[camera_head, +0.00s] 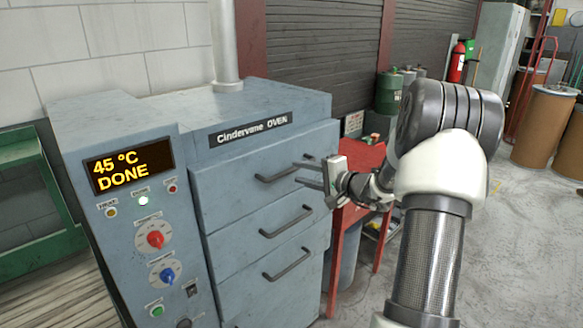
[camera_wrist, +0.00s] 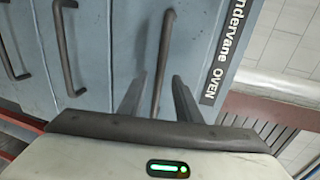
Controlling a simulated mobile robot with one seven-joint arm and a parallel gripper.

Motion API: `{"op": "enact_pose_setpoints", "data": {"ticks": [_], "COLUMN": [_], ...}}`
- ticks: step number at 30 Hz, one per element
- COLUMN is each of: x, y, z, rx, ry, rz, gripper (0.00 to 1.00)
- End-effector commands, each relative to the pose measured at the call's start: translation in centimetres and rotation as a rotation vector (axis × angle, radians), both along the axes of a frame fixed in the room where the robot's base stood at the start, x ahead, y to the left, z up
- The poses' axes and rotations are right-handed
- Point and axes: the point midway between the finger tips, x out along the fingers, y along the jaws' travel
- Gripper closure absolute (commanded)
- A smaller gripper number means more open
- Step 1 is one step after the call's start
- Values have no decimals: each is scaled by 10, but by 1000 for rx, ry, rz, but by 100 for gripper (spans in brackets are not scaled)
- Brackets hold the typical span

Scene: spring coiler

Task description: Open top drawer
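The grey-blue oven (camera_head: 111,133) has a stack of three drawers, all shut. The top drawer (camera_head: 222,180) sits under the "Cindervane OVEN" label and has a dark bar handle (camera_head: 270,179). My gripper (camera_head: 297,173) is open at the right part of this handle, one finger above and one below it in the head view. In the wrist view, which is turned sideways, the handle (camera_wrist: 166,45) runs between my two spread fingers (camera_wrist: 156,78). I cannot tell whether either finger touches it.
The middle drawer (camera_head: 235,232) and bottom drawer (camera_head: 245,290) have similar handles. The control panel (camera_head: 130,172) reads "45 °C DONE". A red stand (camera_head: 360,190) is close by on the right, beside my arm. Open floor (camera_head: 510,250) lies further right.

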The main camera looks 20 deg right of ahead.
Motion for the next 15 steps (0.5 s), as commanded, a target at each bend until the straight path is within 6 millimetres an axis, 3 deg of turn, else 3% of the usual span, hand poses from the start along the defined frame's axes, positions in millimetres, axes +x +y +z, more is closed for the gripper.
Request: {"op": "enact_pose_setpoints", "data": {"ticks": [6,15], "x": [34,48], "y": [12,17], "z": [-7,-11], "rx": [1,1], "ry": [0,0], "rz": [2,-1], "gripper": [69,69]}}
